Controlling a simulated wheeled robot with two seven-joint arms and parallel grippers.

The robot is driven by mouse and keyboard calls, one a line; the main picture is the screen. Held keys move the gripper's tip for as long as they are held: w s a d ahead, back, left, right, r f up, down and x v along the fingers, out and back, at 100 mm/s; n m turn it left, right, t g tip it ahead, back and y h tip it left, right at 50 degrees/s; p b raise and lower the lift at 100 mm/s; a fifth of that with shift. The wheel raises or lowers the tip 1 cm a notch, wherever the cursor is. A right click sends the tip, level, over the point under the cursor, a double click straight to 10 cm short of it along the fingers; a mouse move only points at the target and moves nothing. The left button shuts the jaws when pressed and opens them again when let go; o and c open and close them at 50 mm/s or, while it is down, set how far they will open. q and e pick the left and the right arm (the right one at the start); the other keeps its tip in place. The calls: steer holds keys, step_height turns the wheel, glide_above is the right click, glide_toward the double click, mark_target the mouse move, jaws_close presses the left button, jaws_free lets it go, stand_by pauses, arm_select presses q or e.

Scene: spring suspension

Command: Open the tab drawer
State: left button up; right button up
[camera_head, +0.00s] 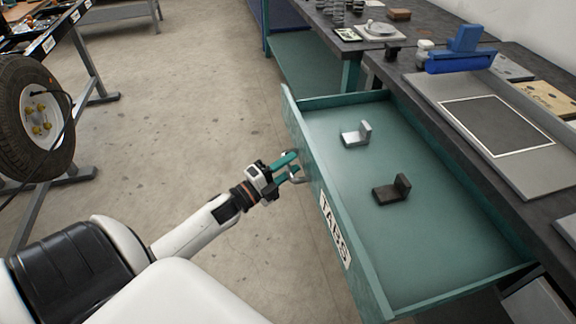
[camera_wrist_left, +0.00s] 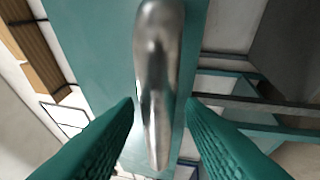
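The teal tab drawer (camera_head: 329,216), labelled "TABS" on its front, is pulled far out from the workbench. Two L-shaped tabs lie inside it, a light silver one (camera_head: 356,134) and a dark one (camera_head: 391,190). My left gripper (camera_head: 292,167) is at the metal handle (camera_head: 296,180) on the drawer's front. In the left wrist view the handle (camera_wrist_left: 157,85) stands between my two teal fingers (camera_wrist_left: 160,112), with some gap showing on each side, so the fingers look open around it. My right gripper is not in view.
The grey workbench (camera_head: 428,107) at the right carries a blue tool (camera_head: 462,52), a framed dark mat (camera_head: 495,124) and small parts. A tire (camera_head: 34,115) on a stand is at the left. The concrete floor (camera_head: 180,110) between is clear.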

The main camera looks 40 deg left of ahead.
arm_select(q)
steer(key=v, duration=1.2)
stand_by(0.3)
